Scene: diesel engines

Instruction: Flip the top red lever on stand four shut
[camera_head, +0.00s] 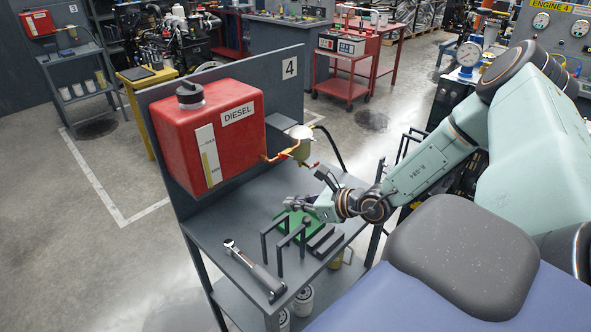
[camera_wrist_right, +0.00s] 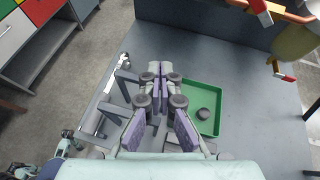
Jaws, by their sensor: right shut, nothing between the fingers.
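On stand four (camera_head: 289,69), a red diesel tank (camera_head: 208,135) has a copper pipe (camera_head: 278,157) with small red-tipped levers running to a pale filter bowl (camera_head: 302,148). In the right wrist view, one red-tipped lever (camera_wrist_right: 264,16) shows at the top edge and another (camera_wrist_right: 286,76) lower at the right. Which is the top one, and their exact settings, are hard to tell. My right gripper (camera_head: 292,203) is below the pipe, over the bench, apart from the levers. In the right wrist view its purple-padded fingers (camera_wrist_right: 160,72) are together and empty.
The bench top (camera_head: 215,222) holds a green tray (camera_wrist_right: 205,88) with a dark round piece, grey upright brackets (camera_head: 285,238) and a torque wrench (camera_head: 254,270). The stand's grey back panel (camera_head: 287,92) rises behind the tank. A black hose (camera_head: 332,145) curves right of the bowl.

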